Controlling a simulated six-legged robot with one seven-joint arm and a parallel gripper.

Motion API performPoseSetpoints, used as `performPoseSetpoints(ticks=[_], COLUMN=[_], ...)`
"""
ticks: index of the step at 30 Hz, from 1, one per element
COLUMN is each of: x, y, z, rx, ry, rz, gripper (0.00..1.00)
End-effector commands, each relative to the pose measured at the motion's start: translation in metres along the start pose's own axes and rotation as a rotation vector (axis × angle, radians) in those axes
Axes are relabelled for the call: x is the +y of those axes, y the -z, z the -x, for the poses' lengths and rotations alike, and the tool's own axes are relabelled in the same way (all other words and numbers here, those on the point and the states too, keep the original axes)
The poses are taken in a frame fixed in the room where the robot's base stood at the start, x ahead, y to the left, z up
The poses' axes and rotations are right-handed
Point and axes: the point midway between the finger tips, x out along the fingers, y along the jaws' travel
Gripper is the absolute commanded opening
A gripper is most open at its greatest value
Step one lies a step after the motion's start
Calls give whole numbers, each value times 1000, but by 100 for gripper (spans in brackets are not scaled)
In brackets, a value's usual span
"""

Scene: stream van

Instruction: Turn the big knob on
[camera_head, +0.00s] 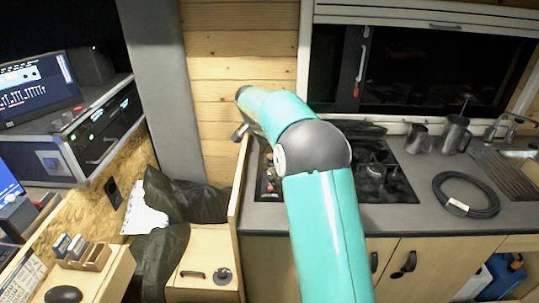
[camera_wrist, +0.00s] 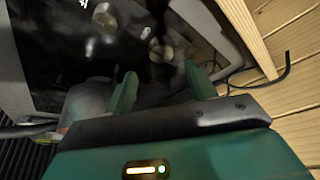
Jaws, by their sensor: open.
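In the wrist view, my gripper (camera_wrist: 160,84) is open, with its two green fingers apart and nothing visibly held between them. A round metallic knob (camera_wrist: 160,50) on the dark glossy cooktop shows just beyond the gap between the fingertips. Another round metallic piece (camera_wrist: 103,16) lies farther off to the upper left. I cannot tell surely which is the big knob, or whether it is turned. In the head view, the black cooktop (camera_head: 398,187) is partly hidden by my teal arm. Small knobs (camera_head: 270,186) show at its left edge. My gripper's fingers are not clear there.
A wooden panel edge (camera_head: 240,185) stands along the cooktop's left side; in the wrist view a wooden strip (camera_wrist: 247,35) runs at the right. A coiled black cable (camera_head: 466,196), mugs (camera_head: 453,135) and a sink area (camera_head: 505,170) are to the right.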

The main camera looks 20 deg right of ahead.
Motion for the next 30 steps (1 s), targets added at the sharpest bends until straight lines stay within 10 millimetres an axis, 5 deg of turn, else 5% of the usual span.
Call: performPoseSetpoints(ticks=[9, 20, 27, 30], x=[-3, -5, -5, -5], y=[-5, -6, -6, -6], z=[-49, -54, -54, -54], rx=[-3, -1, -1, -2], ry=[1, 3, 3, 3], rz=[5, 6, 6, 6], gripper=[55, 55, 11, 11])
